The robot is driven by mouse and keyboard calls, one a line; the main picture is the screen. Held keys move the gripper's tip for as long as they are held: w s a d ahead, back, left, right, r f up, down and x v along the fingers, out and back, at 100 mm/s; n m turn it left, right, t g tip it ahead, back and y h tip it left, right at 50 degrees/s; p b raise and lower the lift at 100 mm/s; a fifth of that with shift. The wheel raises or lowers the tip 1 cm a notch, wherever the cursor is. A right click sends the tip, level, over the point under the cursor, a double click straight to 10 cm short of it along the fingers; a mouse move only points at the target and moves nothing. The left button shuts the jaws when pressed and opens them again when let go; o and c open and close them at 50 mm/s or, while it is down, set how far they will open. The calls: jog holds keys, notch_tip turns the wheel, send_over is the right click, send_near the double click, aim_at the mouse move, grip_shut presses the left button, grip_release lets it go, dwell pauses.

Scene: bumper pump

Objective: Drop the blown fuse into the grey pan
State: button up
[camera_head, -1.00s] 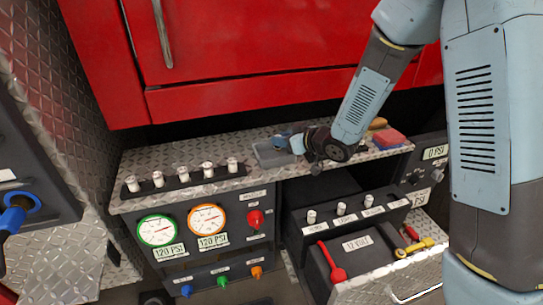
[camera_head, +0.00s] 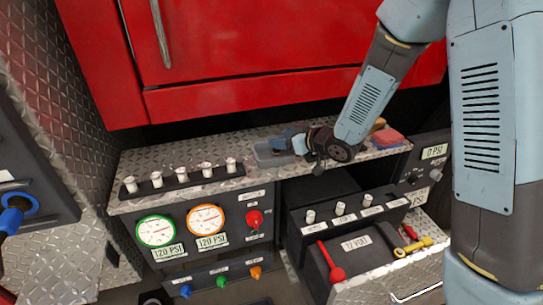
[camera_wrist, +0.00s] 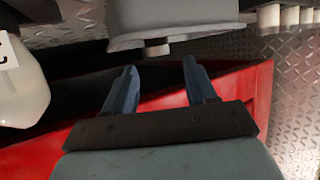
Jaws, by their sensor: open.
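The grey pan (camera_head: 264,153) sits on the diamond-plate shelf, right of a row of white fuses (camera_head: 181,175). My gripper (camera_head: 288,138) is at the pan, its blue fingers over or beside the pan's right part. In the wrist view, my gripper (camera_wrist: 160,66) has its two fingers apart with nothing between them, and the pan (camera_wrist: 170,20) is just beyond the tips. A small pale piece (camera_wrist: 157,48) shows at the pan's edge; I cannot tell whether it is the blown fuse. The pan's inside is hidden.
A lower black holder carries three fuses (camera_head: 340,208) and has a bare label at its right end. A red block (camera_head: 387,138) lies right of my wrist on the shelf. The red cabinet (camera_head: 290,95) rises close behind. Gauges (camera_head: 206,219) face forward below.

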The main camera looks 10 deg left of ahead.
jog(key=v, duration=1.2)
jog(key=shift+d, duration=0.25)
jog(key=shift+r, duration=0.1)
jog(key=d+r+m+t+h, duration=0.1)
jog(key=d+r+m+h, duration=0.2)
jog(key=d, duration=0.4)
jog(key=w+d+r+m+t+h, duration=0.1)
jog(key=d+r+m+t+h, duration=0.1)
jog(key=d+r+h, duration=0.3)
jog(key=d+r+m+t+h, duration=0.1)
jog(key=d+r+m+h, duration=0.15)
jog(key=d, duration=0.55)
jog(key=s+d+r+m+g, duration=0.2)
jog(key=s+d+r, duration=0.1)
jog(key=s, duration=0.7)
jog(key=s+d+r+m+g+h, duration=0.1)
jog(key=s+d+r+m+g, duration=0.1)
jog(key=s, duration=0.8)
jog(key=shift+d+r+m+g, duration=0.35)
jog(key=shift+d+g, duration=0.15)
jog(key=shift+d, duration=0.25)
jog(key=shift+s, duration=0.2)
